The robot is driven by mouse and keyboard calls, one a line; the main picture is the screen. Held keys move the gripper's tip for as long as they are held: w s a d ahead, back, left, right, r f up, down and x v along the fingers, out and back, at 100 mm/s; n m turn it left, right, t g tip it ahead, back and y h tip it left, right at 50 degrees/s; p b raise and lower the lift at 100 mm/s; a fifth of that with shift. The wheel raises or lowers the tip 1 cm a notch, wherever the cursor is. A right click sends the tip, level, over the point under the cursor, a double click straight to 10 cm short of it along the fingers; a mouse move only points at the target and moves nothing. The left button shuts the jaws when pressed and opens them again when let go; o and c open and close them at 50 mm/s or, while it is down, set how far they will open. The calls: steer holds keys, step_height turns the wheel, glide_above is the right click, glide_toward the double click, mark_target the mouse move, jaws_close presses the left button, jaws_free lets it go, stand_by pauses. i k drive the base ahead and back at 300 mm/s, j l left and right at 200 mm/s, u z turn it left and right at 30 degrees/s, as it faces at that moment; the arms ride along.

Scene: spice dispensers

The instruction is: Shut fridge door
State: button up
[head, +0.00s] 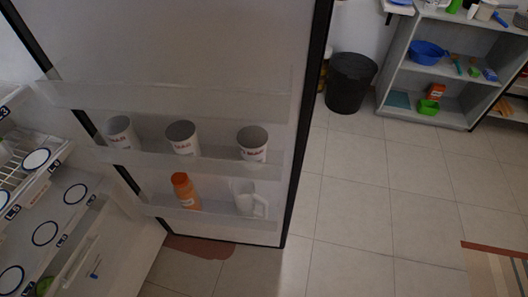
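The fridge door (180,55) stands wide open in the head view, with its inner side facing me. Its dark edge runs down the right side to a lower corner near the floor. The door shelves hold three white cups (183,138), a bottle with an orange cap (185,190) and a white mug (249,198). The fridge interior (62,215) shows at the lower left, with shelves and round blue-ringed labels. The door's outer side and handle are hidden. My gripper is not in view.
A black bin (350,83) stands right of the door, near the wall. A grey shelf unit (392,75) with a blue bowl (427,52) is at the upper right. A striped rug (495,262) lies at the lower right. The tiled floor (350,205) between is clear.

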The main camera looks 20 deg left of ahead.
mark_target(223, 68)
steer(key=i+l+z, duration=0.25)
steer(key=i, duration=0.3)
steer(key=i+z, duration=0.3)
steer(key=i, duration=4.2)
steer(key=i+u, duration=0.2)
steer(key=u, duration=0.3)
steer(key=i+u, duration=0.15)
steer(key=u, duration=0.3)
steer(key=i+l+u, duration=0.15)
steer(key=u, duration=3.6)
steer(key=i+j+z, duration=0.1)
steer(key=i+z, duration=0.25)
steer(key=i, duration=0.25)
